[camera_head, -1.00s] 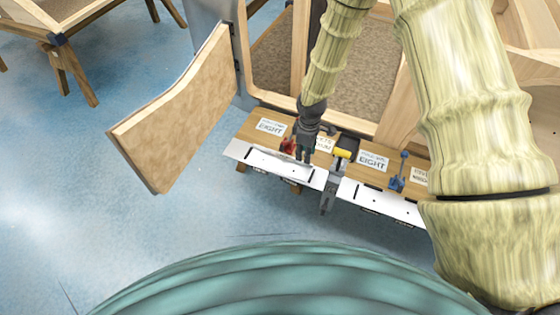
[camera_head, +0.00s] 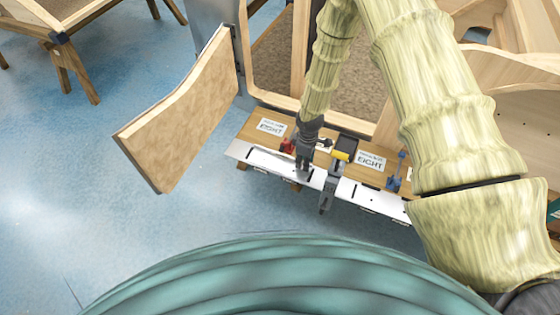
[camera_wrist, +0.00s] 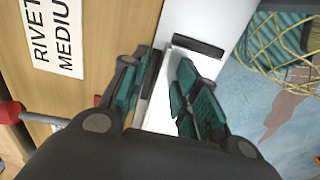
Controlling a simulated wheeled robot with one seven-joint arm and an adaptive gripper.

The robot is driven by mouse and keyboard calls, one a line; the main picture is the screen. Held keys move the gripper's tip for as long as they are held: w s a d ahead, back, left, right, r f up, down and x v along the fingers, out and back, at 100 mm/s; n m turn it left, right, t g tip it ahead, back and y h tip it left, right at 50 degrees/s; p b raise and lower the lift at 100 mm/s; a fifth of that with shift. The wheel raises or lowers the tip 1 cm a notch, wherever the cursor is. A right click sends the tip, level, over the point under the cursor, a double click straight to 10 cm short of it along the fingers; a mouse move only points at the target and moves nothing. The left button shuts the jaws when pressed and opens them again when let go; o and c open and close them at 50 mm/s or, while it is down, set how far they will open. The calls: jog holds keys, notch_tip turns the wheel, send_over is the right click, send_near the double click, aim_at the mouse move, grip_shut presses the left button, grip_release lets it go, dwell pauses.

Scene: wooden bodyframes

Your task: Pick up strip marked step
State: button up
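My gripper (camera_head: 303,165) is low at the front edge of the wooden bench, over its left white strip (camera_head: 262,160). In the wrist view the teal-padded fingers of my gripper (camera_wrist: 168,75) are apart, one on each side of a narrow piece of the white surface (camera_wrist: 186,22). A dark bar (camera_wrist: 198,45) lies on that surface just past the fingertips. I cannot tell whether the fingers touch anything. No mark reading "step" is legible. A second white strip (camera_head: 368,197) runs along the bench to the right.
The bench (camera_head: 250,128) carries paper labels, a red item (camera_head: 287,146), a black-and-yellow item (camera_head: 343,150) and a blue clamp (camera_head: 398,172). A label reading "RIVET MEDIU" (camera_wrist: 55,35) lies left of my gripper. A wooden panel (camera_head: 185,115) stands at left. The blue floor in front is clear.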

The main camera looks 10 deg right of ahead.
grip_shut()
jog(key=shift+r, duration=0.2)
dwell(0.3)
jog(key=shift+r+b, duration=0.4)
jog(key=shift+b, duration=0.25)
jog(key=s+a+b, duration=0.6)
jog(key=s+a, duration=0.3)
jog(key=s, duration=0.5)
notch_tip(320, 180, up, 6)
jog(key=a+p, duration=0.1)
jog(key=p, duration=0.3)
jog(key=shift+s+r, duration=0.2)
jog(key=shift+s, duration=0.25)
